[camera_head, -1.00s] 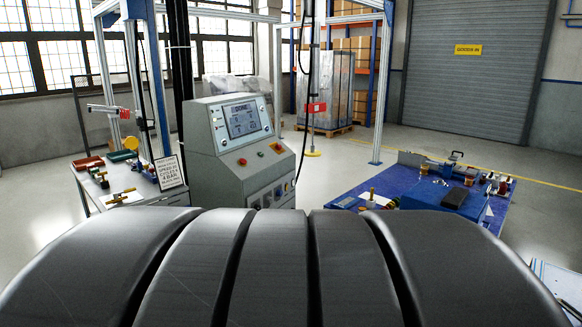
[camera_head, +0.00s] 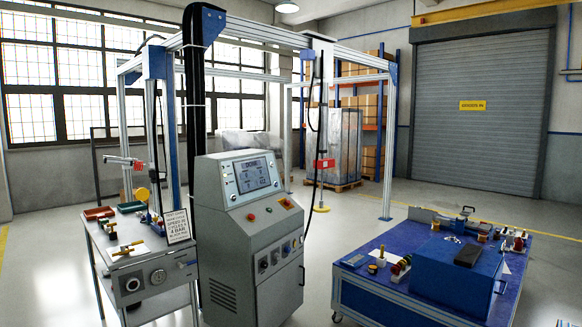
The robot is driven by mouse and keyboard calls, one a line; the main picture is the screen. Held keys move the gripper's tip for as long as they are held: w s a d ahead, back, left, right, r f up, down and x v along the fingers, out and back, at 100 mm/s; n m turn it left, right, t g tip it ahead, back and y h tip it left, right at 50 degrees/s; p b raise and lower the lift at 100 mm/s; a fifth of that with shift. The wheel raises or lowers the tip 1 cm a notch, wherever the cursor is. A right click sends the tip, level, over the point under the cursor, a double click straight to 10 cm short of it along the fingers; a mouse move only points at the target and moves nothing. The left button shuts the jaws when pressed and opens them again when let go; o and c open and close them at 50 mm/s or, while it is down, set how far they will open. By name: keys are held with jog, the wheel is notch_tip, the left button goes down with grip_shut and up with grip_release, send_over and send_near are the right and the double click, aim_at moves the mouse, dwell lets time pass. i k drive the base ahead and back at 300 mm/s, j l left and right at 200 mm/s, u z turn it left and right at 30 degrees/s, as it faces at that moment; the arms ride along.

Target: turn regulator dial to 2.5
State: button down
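Two round fittings sit on the front face of the small grey bench at the left. One is a dark knob-like disc in a pale ring (camera_head: 132,284), and the other is a gauge-like round face (camera_head: 157,276) to its right. I cannot tell for sure which one is the regulator dial, and any numbers are too small to read. The grey control cabinet (camera_head: 225,250) beside the bench also has small dark knobs (camera_head: 263,265) on its front. My gripper is not in view.
The bench top (camera_head: 125,262) carries tools, small trays and a printed sign (camera_head: 177,226). An aluminium frame (camera_head: 386,150) stands over the area. A blue wheeled table (camera_head: 375,295) with a blue box (camera_head: 450,275) is at the right. Grey floor between cabinet and table is clear.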

aim_at(132, 285)
jog(key=u, duration=1.05)
